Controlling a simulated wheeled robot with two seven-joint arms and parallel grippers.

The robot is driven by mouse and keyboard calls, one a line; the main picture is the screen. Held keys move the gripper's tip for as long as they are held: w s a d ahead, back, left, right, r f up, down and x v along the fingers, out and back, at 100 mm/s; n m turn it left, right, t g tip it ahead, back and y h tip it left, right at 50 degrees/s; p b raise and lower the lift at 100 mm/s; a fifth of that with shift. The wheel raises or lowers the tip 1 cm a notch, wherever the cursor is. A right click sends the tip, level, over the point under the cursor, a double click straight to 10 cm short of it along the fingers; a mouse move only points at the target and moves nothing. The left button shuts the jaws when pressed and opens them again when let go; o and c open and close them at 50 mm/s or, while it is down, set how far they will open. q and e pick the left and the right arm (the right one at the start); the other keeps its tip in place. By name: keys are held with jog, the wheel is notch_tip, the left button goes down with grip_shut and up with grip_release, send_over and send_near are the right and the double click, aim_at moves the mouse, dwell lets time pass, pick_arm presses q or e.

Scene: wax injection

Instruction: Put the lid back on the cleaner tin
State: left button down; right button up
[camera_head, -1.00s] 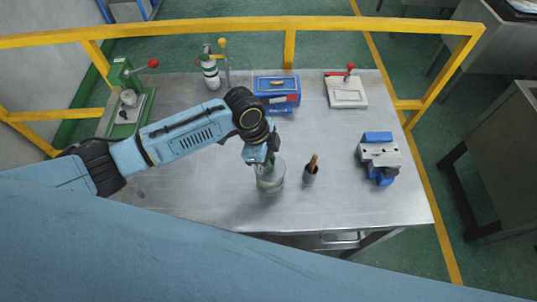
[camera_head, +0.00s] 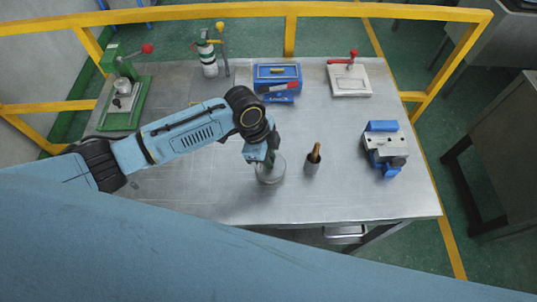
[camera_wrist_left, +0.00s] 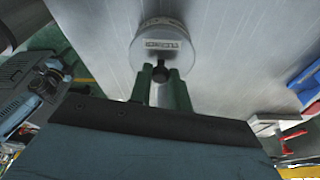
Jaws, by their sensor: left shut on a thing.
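My left gripper (camera_head: 267,159) points down at the round grey cleaner tin (camera_head: 270,175) near the middle of the table. In the left wrist view its two green fingers (camera_wrist_left: 161,82) are shut on a small dark knob (camera_wrist_left: 160,73), which looks like the lid's knob. The round grey tin with a pale label (camera_wrist_left: 161,44) shows right beyond the fingers. The lid's rim cannot be told apart from the tin, so I cannot tell whether the lid touches it or sits level. My right gripper is not in view.
A dark cup with a brown-handled tool (camera_head: 313,163) stands just right of the tin. A blue toolbox (camera_head: 277,77), a green press (camera_head: 126,90), a white-based clamp (camera_head: 349,78) and a blue-and-grey vise (camera_head: 384,148) stand farther off. The table's front edge lies clear.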

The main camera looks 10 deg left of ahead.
pick_arm(q)
jog(key=shift+p, duration=0.55)
dwell(0.9)
jog(key=shift+f, duration=0.15)
dwell(0.8)
jog(key=shift+p, duration=0.45)
dwell(0.5)
jog(key=c, duration=0.7)
grip_release()
jog(key=shift+c, duration=0.2)
jog(key=shift+r+p, duration=2.35)
jog(key=shift+p, duration=0.1)
jog(key=shift+r+p, duration=0.5)
jog(key=shift+r, duration=0.7)
